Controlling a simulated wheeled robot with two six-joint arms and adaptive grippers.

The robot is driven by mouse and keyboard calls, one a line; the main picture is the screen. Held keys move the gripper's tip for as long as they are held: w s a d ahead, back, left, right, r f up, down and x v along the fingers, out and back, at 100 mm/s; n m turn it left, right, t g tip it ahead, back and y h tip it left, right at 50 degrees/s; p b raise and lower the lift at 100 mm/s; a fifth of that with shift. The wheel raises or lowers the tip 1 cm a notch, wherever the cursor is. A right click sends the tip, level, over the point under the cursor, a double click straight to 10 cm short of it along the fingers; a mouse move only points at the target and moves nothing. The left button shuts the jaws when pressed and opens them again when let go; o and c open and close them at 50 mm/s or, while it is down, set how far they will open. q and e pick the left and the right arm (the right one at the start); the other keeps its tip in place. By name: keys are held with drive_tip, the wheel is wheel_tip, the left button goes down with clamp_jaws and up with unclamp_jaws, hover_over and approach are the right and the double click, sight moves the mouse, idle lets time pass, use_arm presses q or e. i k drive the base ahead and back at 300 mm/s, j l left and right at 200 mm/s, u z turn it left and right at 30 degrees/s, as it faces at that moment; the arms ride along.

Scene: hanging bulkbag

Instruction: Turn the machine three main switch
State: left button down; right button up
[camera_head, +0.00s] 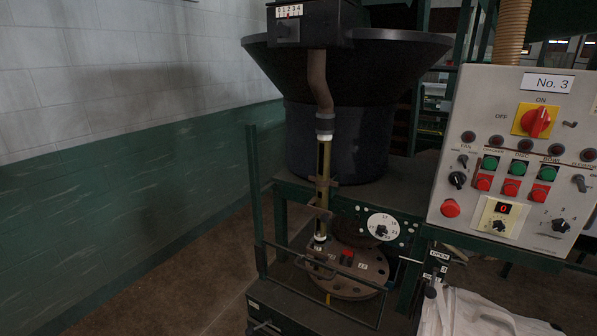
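The No. 3 machine's control panel (481,131) stands at the right, a light grey tilted box with a "No. 3" label (547,83). Its main switch (536,121) is a red rotary knob on a yellow plate near the panel's top. "ON" is printed above the plate and "OFF" to its left. The knob's grip looks roughly upright with a slight tilt; I cannot tell its exact setting. Neither of my grippers shows in the head view, and nothing is touching the switch.
Below the switch are indicator lamps, green and red buttons (512,187), small knobs, a red round button (450,208) and a display. A dark hopper (345,110) on a green frame stands left of the panel. A white bag (480,315) hangs below. Floor at left is clear.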

sight(534, 121)
drive_tip(key=z, duration=1.3)
